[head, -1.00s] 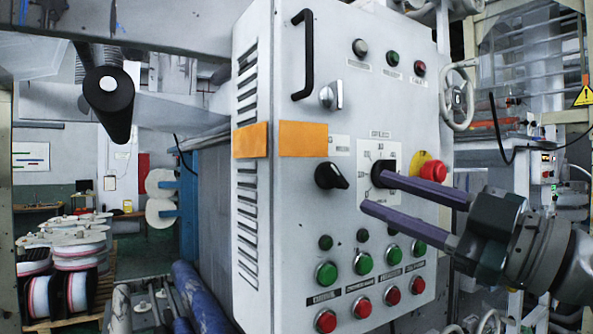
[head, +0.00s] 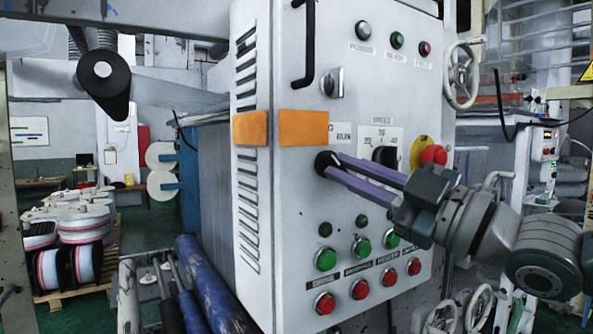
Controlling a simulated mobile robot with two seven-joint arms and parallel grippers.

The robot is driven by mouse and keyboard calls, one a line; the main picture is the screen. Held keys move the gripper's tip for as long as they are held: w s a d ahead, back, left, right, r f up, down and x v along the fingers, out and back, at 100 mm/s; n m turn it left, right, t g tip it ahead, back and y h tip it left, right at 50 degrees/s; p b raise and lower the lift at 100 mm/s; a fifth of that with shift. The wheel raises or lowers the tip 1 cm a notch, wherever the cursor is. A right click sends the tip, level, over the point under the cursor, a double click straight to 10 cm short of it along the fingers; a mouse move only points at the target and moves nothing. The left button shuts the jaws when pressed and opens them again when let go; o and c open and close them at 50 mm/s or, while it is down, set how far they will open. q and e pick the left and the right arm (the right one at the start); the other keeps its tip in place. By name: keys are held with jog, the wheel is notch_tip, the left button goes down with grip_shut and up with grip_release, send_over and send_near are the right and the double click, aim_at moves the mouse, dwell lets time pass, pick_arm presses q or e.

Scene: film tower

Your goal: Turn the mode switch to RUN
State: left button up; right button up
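The mode switch (head: 322,160) is a black rotary knob on the front of the grey control cabinet, below a small white label (head: 340,133) whose text is too small to read surely. My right gripper (head: 331,164) reaches in from the right with its two purple fingers close together at the knob. The fingers appear shut on its handle and hide most of it, so its pointing direction cannot be told. My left gripper is not in view.
The black speed dial (head: 384,156) sits just right, behind the fingers. A red emergency button (head: 433,155) is farther right. Green buttons (head: 326,260) and red buttons (head: 325,303) lie below. A silver key switch (head: 332,82) and black handle (head: 304,45) are above.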

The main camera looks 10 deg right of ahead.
grip_shut()
